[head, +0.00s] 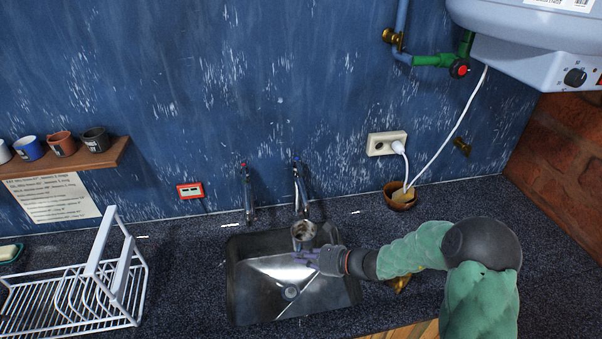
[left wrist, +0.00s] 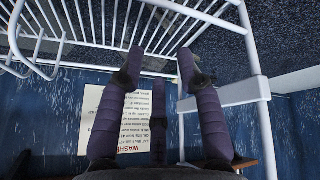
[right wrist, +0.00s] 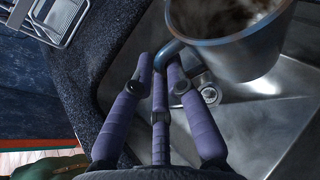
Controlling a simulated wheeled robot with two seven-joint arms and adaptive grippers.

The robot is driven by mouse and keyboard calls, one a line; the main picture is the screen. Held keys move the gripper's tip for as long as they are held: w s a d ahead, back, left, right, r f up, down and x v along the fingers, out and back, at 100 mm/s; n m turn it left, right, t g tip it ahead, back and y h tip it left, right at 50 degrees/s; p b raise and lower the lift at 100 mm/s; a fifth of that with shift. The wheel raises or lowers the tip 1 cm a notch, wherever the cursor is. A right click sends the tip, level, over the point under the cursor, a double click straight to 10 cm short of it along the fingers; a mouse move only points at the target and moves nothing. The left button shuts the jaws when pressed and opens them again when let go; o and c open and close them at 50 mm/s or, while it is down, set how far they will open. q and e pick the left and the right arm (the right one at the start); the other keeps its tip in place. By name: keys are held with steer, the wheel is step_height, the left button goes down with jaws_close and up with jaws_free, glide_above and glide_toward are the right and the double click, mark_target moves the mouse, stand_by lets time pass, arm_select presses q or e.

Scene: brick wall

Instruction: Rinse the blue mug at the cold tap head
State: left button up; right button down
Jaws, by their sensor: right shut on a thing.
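The mug (head: 304,229), grey-blue with a brown, dirty-looking inside, is held over the sink (head: 257,299), mouth toward the camera. It shows large in the right wrist view (right wrist: 236,48). My right gripper (head: 312,258) is shut on its handle (right wrist: 166,55). The cold tap (head: 299,190), marked blue, stands behind the mug, its outlet just above or behind the rim; I cannot tell whether water runs. A second tap (head: 248,193), marked red, stands to its left. My left gripper (left wrist: 158,72) has spread, empty fingers by the dish rack (left wrist: 75,30), outside the head view.
The white rack (head: 75,300) stands left of the sink. A wooden shelf (head: 78,163) holds several small cups, one blue. A socket (head: 387,143) and a brown bowl (head: 400,199) are at the right. A water heater (head: 530,45) hangs at the upper right. Counter is clear right of the bowl.

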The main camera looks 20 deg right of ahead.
arm_select(q)
steer(key=w+d+r+m+t+h, duration=0.1)
steer(key=w+d+r+t, duration=0.1)
steer(key=w+d+r, duration=0.55)
steer(key=w+d+r+m+t+h, duration=0.1)
steer(key=w+d+r+h, duration=0.2)
steer(key=d, duration=0.7)
steer(key=w+d+r+m+t+h, duration=0.1)
steer(key=d+r, duration=0.5)
steer(key=d, duration=0.5)
steer(key=w+d+r+m+t+h, duration=0.15)
steer(key=d+r, duration=0.35)
steer(key=d, duration=0.7)
steer(key=s+d+f+m+g, duration=0.1)
steer(key=s+d+f+m, duration=0.25)
steer(key=f, duration=0.45)
steer(key=s+d+f+m+g, duration=0.1)
steer(key=s+d+f+m, duration=0.1)
steer(key=s+d+f, duration=0.45)
steer(key=s+d+f+m+g, duration=0.1)
steer(key=d+f+m+g, duration=0.15)
steer(key=f, duration=0.65)
steer(key=m+t+h, duration=0.2)
steer(key=m+t, duration=0.8)
steer(key=m, duration=0.1)
glide_toward(301, 170)
steer(key=x, duration=0.9)
steer(key=shift+w+d+f, duration=0.15)
steer(key=shift+w+f, duration=0.15)
steer(key=shift+f, duration=0.05)
